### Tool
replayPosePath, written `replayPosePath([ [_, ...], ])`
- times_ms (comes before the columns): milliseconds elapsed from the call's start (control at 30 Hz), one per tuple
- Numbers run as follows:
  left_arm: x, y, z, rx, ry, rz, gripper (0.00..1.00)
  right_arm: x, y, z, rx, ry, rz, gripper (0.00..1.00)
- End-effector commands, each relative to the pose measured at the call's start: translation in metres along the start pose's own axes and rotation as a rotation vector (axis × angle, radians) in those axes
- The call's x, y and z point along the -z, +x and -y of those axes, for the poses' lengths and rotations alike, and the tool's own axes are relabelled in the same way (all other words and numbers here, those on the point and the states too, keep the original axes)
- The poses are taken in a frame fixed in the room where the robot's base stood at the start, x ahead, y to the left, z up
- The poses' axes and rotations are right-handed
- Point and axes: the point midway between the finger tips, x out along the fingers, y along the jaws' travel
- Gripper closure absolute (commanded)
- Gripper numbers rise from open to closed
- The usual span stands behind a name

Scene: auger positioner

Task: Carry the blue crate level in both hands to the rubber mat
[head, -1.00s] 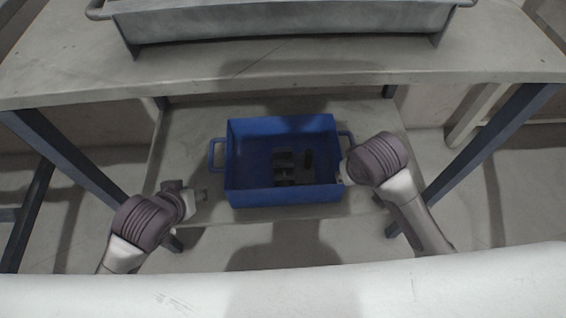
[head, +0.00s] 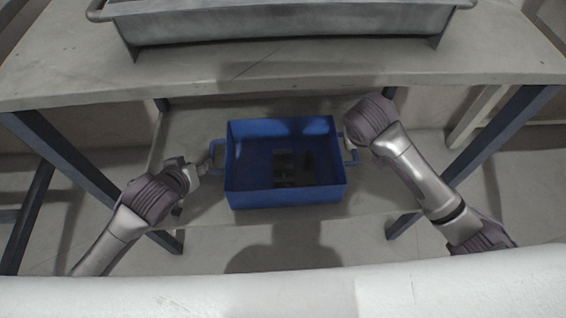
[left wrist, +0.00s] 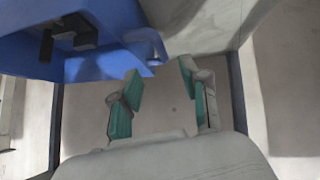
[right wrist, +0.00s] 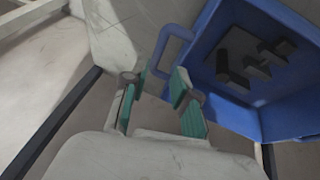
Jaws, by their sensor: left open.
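The blue crate (head: 285,199) stands on the lower shelf with several dark parts (head: 284,168) inside. It has a loop handle at each end. My left gripper (head: 206,168) is open beside the left handle (head: 214,150). In the left wrist view its fingers (left wrist: 160,82) are apart with nothing between them, and the crate (left wrist: 85,68) is at upper left. My right gripper (head: 347,147) is at the right handle (head: 353,159). I cannot make out the rubber mat.
The bench top (head: 280,72) overhangs behind the crate and carries a grey metal trough (head: 290,27). The shelf (head: 190,205) has bare room around the crate.

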Motion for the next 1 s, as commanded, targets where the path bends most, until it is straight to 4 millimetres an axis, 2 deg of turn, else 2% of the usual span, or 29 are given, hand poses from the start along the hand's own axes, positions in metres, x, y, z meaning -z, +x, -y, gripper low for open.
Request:
replayPosePath([
  [300,0.001,0.064,0.000,0.001,-0.001,0.000,0.54,-0.001,0.065,0.000,-0.002,0.000,0.005,0.71],
  [500,0.000,0.094,0.000,0.000,0.000,0.000,0.54,0.000,0.094,0.000,-0.001,0.000,0.002,0.71],
  [700,0.000,0.107,0.000,-0.001,-0.001,0.000,0.54,0.000,0.107,0.000,-0.001,-0.001,0.000,0.71],
  [1000,0.000,0.108,0.000,0.000,0.000,0.000,0.54,0.000,0.108,0.000,0.000,-0.001,0.000,0.71],
])
